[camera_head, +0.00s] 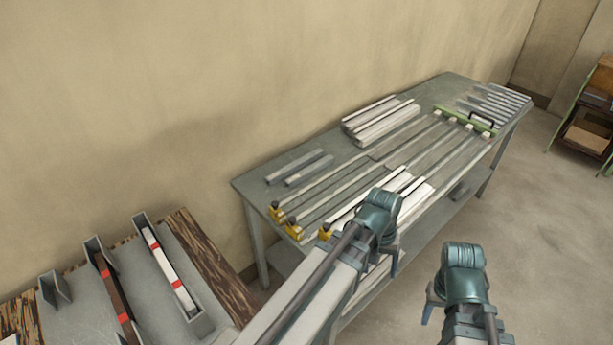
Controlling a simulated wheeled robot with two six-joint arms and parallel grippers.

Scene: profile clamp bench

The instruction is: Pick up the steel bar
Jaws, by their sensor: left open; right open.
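Two short dark grey bars (299,167) lie side by side on the left part of the grey table (248,185). Several slim light metal bars (496,100) lie at the table's far right end. I cannot tell which of these is the steel bar. My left gripper (381,268) is open above the table's front edge and hides part of the table and the pale profiles there. My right gripper (432,306) is open in front of the table, over the floor. Both grippers are apart from the grey bars, and nothing shows in them.
Long clamps with yellow ends (295,232) lie across the table to a green beam (465,121). Pale profiles (380,119) are stacked at the back. A bench with upright metal holders (155,245) and red-marked bars is at lower left. Open floor lies right.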

